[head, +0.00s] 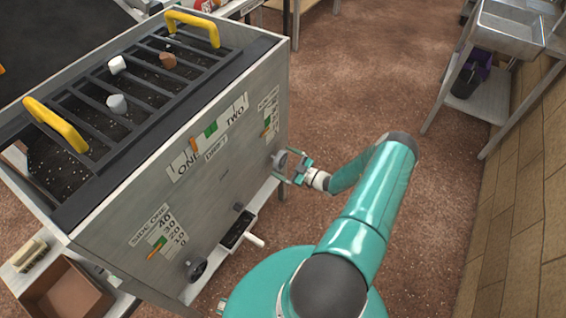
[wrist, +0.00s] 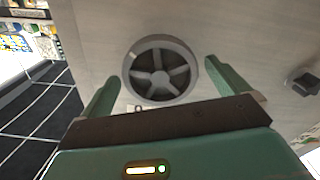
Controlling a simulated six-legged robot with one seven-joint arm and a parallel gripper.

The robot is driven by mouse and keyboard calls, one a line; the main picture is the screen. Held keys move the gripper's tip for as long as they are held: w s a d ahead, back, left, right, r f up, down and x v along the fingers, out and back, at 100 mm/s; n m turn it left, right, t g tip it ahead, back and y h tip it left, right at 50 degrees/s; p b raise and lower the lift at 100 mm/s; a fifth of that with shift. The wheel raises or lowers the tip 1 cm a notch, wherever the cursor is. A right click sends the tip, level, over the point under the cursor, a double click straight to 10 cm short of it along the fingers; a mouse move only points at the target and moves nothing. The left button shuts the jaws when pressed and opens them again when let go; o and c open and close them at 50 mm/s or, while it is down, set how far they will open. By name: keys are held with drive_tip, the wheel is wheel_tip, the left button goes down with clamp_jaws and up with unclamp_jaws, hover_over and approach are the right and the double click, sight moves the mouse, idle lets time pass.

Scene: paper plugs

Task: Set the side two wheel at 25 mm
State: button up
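The side two wheel (head: 280,160) is a grey hand wheel on the right part of the machine's front panel. In the wrist view the wheel (wrist: 160,72) shows its spokes and dark gaps face-on. My gripper (head: 298,168) is open in front of it, with one green finger to each side of the wheel in the wrist view (wrist: 160,75). I cannot tell whether the fingers touch the rim. The side two scale (head: 269,112) is above the wheel, with an orange pointer (head: 267,133) near its lower part; its figures are too small to read.
The side one wheel (head: 196,269) and side one scale (head: 166,232) are at the panel's lower left.

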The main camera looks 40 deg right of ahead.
drive_tip(key=c, duration=0.9)
drive_tip(key=n, duration=1.7)
drive_tip(key=shift+n, duration=0.3)
drive_tip(key=n, duration=0.7)
drive_tip(key=o, duration=1)
